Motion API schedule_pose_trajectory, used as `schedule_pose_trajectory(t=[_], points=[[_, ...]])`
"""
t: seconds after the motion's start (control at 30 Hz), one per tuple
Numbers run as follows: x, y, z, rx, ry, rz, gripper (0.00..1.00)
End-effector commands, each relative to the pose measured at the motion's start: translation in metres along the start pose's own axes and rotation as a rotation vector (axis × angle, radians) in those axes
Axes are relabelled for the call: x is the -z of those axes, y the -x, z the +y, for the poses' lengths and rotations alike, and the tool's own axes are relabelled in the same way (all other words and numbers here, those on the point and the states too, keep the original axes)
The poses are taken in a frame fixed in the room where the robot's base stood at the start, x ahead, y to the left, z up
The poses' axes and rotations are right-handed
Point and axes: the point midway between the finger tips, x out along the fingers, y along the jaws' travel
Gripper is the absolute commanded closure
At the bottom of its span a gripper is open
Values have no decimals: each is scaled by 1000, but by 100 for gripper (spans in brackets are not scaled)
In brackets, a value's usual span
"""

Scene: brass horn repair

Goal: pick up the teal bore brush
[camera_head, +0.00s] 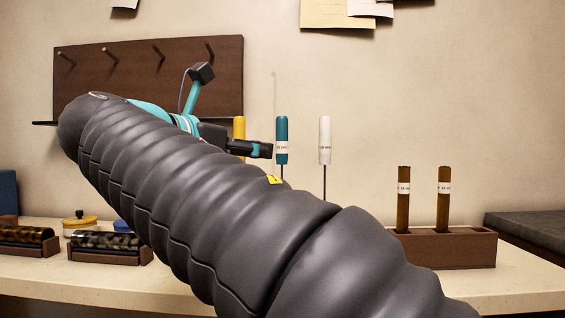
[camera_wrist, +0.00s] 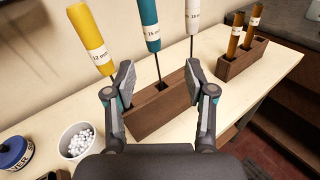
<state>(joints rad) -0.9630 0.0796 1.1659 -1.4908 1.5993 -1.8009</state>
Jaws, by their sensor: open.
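The teal bore brush (camera_head: 282,132) stands upright, its teal handle carrying a white label and its thin rod running down. In the wrist view the teal brush (camera_wrist: 149,22) is the middle one of three in a brown wooden block (camera_wrist: 150,130). My gripper (camera_wrist: 158,82) is open, with one finger on each side of the teal brush's rod line in that view. In the head view my gripper (camera_head: 264,150) is just left of the teal handle, near the label's height. I cannot tell whether it touches. My arm hides the block in the head view.
A yellow brush (camera_wrist: 84,30) stands left of the teal one and a white brush (camera_wrist: 193,14) right. A second rack (camera_head: 450,248) holds two brown tubes. A bowl of white balls (camera_wrist: 78,141) and a blue-lidded jar (camera_wrist: 14,152) are on the bench at left.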

Motion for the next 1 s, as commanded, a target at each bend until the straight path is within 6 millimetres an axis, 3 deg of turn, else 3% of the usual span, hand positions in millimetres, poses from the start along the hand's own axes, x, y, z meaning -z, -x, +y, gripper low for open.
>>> schedule_pose_trajectory(t=[0.1,0.23,0.6,1.0], points=[[-15,24,13,2,65,-61,45],[-22,26,15,13,92,-86,45],[-27,-37,14,16,94,-86,45],[-29,-70,12,13,92,-86,45]])
